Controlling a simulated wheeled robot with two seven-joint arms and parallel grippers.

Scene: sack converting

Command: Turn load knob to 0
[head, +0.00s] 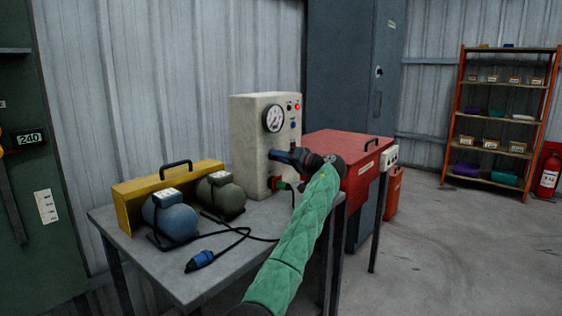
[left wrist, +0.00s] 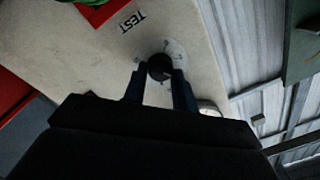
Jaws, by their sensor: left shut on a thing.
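The load knob (left wrist: 159,66) is a round black knob on a pale round dial on the cream front panel of the test box (head: 240,122). In the left wrist view both fingers of my left gripper (left wrist: 160,76) stand on either side of the knob and are shut on it. In the head view my left gripper (head: 274,155) reaches the panel's front below the gauge, and the knob is hidden behind it. The knob's pointer and the dial's marks are too small to read. My right gripper is in neither view.
A gauge (head: 274,118) and small lamps sit above on the panel. A red box (head: 352,150) stands right.

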